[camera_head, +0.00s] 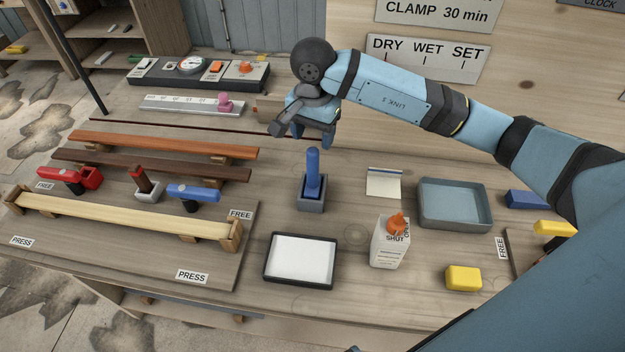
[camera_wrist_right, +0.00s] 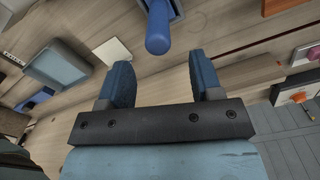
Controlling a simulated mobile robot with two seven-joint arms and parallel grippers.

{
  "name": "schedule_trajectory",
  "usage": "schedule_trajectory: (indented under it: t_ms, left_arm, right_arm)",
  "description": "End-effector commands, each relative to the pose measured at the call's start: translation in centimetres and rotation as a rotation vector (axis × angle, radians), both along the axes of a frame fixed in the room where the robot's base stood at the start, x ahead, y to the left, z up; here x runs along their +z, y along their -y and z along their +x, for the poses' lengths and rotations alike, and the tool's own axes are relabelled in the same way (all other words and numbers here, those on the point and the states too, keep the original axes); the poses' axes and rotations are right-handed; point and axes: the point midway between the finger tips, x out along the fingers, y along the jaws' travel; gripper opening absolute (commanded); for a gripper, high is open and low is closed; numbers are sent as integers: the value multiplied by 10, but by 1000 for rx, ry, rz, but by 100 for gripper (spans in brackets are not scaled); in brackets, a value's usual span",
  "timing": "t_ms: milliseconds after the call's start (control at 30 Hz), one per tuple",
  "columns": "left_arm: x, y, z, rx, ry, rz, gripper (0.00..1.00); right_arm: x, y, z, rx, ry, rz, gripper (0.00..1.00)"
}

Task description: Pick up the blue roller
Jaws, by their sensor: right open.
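The blue roller (camera_head: 313,172) stands upright in a small grey holder (camera_head: 311,204) near the middle of the bench; its lower end is hidden in the holder. My right gripper (camera_head: 314,132) is above and slightly behind the roller, apart from it. In the right wrist view the gripper (camera_wrist_right: 162,78) is open with nothing between its two blue fingers. The roller's handle end (camera_wrist_right: 158,40) shows there just beyond the gap between the fingertips. My left gripper is not in view.
Right of the roller are a note pad (camera_head: 383,184), a grey-blue tray (camera_head: 428,214), a white bottle with an orange cap (camera_head: 390,247) and a yellow block (camera_head: 463,278). A black-rimmed white tray (camera_head: 301,260) lies in front. Wooden strips and red and blue clamps (camera_head: 193,193) are left.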

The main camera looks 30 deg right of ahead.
Motion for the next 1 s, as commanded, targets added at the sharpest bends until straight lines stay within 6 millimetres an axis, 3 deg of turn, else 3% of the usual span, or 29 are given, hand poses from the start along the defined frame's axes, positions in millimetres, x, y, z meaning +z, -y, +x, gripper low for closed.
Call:
schedule_trajectory:
  t_ms: [233, 500, 800, 833, 1000]
  left_arm:
    - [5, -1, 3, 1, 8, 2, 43]
    - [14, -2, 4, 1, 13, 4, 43]
    - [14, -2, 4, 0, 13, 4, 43]
    - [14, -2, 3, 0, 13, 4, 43]
    - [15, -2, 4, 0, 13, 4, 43]
  right_arm:
    - [-19, -1, -2, 0, -2, 1, 59]
    - [-56, -2, -5, -2, -2, 2, 59]
    - [-64, -2, -5, 1, 1, 2, 59]
    - [-64, -2, -5, 1, 1, 2, 57]
    - [-64, -2, -5, 1, 1, 2, 18]
